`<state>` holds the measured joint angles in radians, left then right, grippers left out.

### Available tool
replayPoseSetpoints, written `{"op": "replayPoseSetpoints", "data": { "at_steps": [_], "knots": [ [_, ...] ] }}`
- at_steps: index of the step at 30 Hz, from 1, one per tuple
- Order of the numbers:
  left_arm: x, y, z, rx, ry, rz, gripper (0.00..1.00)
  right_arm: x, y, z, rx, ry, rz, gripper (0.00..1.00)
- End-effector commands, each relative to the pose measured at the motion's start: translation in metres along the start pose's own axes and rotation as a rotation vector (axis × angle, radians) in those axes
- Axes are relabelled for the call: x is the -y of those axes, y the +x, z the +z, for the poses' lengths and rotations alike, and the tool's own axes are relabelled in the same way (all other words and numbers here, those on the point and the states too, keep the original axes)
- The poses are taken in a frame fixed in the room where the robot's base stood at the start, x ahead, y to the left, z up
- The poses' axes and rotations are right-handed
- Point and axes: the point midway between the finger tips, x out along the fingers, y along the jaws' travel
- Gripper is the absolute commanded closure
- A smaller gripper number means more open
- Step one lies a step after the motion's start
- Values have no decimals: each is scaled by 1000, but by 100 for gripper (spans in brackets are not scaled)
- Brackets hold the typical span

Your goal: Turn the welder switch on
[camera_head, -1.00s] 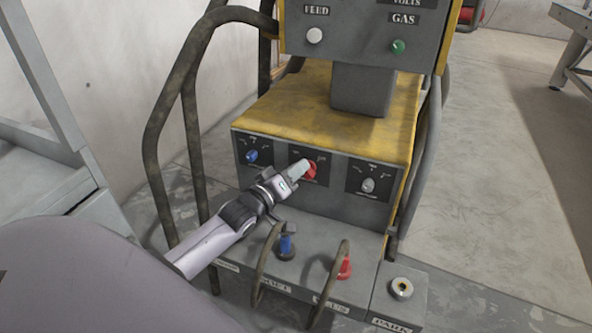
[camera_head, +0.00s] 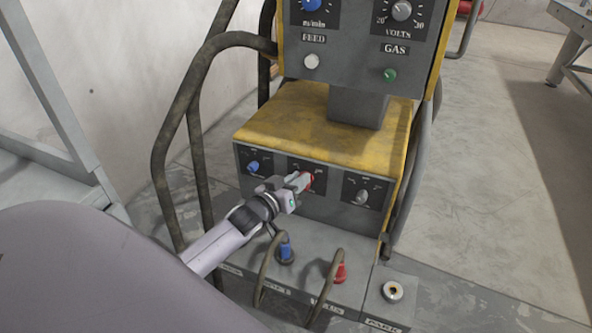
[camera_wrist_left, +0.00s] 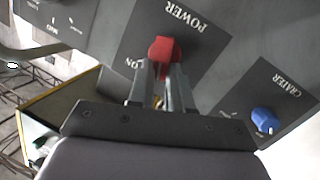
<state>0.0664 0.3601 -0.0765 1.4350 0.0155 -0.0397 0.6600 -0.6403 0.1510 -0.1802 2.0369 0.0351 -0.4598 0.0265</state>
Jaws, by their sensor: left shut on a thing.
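The welder's red power switch (camera_head: 309,181) is a knob on the middle black panel of the front face, below the yellow top. In the left wrist view the red knob (camera_wrist_left: 165,52) sits beside the words POWER and ON. My left gripper (camera_head: 301,182) is shut on this knob, and its two fingers (camera_wrist_left: 162,75) clasp it from either side in the wrist view. The fingers cover part of the knob, and I cannot tell from its pointer which setting it is on. My right gripper is not in view.
A blue knob (camera_head: 253,166) and a grey knob (camera_head: 361,197) flank the switch. Below, cables with a blue plug (camera_head: 286,252) and a red plug (camera_head: 340,272) stick out from the lower ledge. Open floor lies right.

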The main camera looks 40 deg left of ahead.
Motion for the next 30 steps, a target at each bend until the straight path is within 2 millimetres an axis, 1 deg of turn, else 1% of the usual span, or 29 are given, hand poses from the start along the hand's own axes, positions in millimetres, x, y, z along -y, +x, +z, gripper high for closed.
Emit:
{"op": "replayPoseSetpoints", "data": {
  "at_steps": [1,6,12,21,30],
  "knots": [
    [-4,0,-6,8,42,-9,100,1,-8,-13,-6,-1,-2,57],
    [-6,0,-6,40,198,-40,100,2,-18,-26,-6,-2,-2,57],
    [-10,1,-4,76,380,-75,100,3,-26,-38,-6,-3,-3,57],
    [-15,3,0,131,653,-128,100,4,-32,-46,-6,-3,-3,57],
    [-18,5,4,178,886,-174,100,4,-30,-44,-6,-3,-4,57]
  ]
}}
